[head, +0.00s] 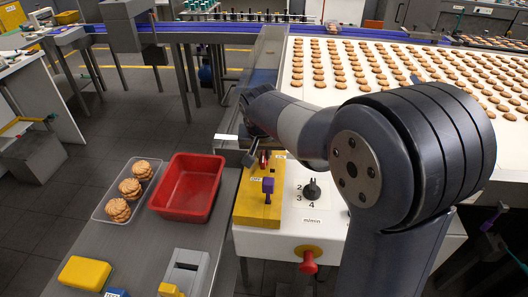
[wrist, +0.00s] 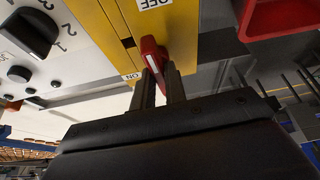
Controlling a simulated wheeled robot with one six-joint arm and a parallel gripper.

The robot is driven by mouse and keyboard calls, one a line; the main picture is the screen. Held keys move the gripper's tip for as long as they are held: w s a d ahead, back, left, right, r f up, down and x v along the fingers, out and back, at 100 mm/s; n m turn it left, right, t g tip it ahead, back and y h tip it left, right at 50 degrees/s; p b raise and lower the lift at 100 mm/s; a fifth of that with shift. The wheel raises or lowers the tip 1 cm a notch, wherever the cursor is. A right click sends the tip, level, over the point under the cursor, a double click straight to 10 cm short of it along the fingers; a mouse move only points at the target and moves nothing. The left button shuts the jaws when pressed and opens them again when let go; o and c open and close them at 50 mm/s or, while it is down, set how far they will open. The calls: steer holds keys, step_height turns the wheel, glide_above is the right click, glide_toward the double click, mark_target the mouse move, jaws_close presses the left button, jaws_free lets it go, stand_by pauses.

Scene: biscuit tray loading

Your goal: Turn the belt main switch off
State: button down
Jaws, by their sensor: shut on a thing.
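The belt main switch is a red handle with a white stripe (wrist: 151,52) on a yellow panel (wrist: 108,35). An OFF label shows at the top of the wrist view, and an ON label shows left of the handle's near end. My gripper (wrist: 159,76) is shut on the red handle, one finger on each side. In the head view, my gripper (head: 251,156) is at the back of the yellow panel (head: 245,206), beside the red handle (head: 264,158). My arm covers part of the control box. I cannot tell the handle's exact angle.
A purple handle (head: 268,186) stands on the same panel, close in front. A black dial (head: 311,188) and a red stop knob (head: 308,262) are to the right. A red bin (head: 160,205) and a clear tray (head: 99,213) of biscuits are left. The biscuit belt (head: 305,82) lies behind.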

steer(key=shift+m, duration=0.5)
steer(key=c, duration=1.4)
jaws_free()
steer(key=shift+c, duration=0.2)
steer(key=shift+r, duration=0.1)
steer(key=v, duration=1)
steer(key=shift+a+r, duration=0.2)
steer(key=shift+r, duration=0.1)
steer(key=shift+s, duration=0.1)
steer(key=x, duration=1.1)
steer(key=shift+s+d, duration=0.1)
steer(key=shift+d, duration=0.1)
